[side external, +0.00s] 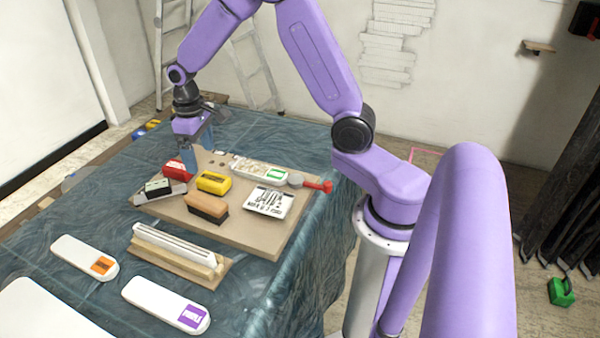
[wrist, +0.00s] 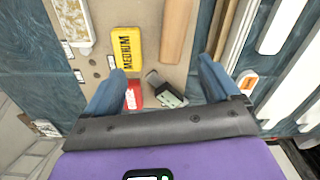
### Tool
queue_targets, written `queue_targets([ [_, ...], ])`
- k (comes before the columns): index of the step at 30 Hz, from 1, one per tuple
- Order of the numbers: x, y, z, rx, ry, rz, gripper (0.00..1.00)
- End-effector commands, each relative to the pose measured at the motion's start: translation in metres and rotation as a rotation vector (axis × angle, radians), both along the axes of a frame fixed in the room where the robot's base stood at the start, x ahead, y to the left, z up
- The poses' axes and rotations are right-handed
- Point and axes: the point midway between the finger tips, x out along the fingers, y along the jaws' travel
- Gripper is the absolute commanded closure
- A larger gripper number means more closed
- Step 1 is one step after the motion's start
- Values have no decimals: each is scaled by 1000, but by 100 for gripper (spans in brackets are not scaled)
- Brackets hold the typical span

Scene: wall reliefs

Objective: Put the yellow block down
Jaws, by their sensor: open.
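The yellow block (side external: 213,182) lies flat on the tan board (side external: 255,238). In the wrist view the yellow block (wrist: 127,48) shows the word MEDIUM and sits beyond my left finger, not between the fingers. My gripper (side external: 196,158) hangs over the far left part of the board, behind the yellow block. In the wrist view my gripper (wrist: 162,70) has its two blue fingers wide apart, with nothing held. A red block (side external: 177,169) and a grey-green block (side external: 160,187) are near the fingers.
A brown-topped brush (side external: 207,206) lies in front of the yellow block. White rails (side external: 173,245) and two white labelled tools occupy the front of the cloth-covered table (side external: 60,220).

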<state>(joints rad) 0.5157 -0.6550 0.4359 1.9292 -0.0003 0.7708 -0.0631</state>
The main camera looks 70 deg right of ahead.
Motion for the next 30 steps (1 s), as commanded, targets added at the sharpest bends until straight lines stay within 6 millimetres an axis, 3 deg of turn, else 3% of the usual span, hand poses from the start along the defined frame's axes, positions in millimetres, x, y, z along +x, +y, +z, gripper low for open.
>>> queue_targets([
  [1, -14, 15, 9, 1, -6, 52, 11],
  [6, -64, 54, 32, 3, -9, 216, 11],
  [12, -133, 83, 52, 7, -14, 410, 11],
  [18, -205, 91, 65, 10, -18, 603, 11],
  [24, -268, 82, 70, 15, -19, 779, 11],
  [30, -299, 72, 70, 17, -19, 877, 11],
])
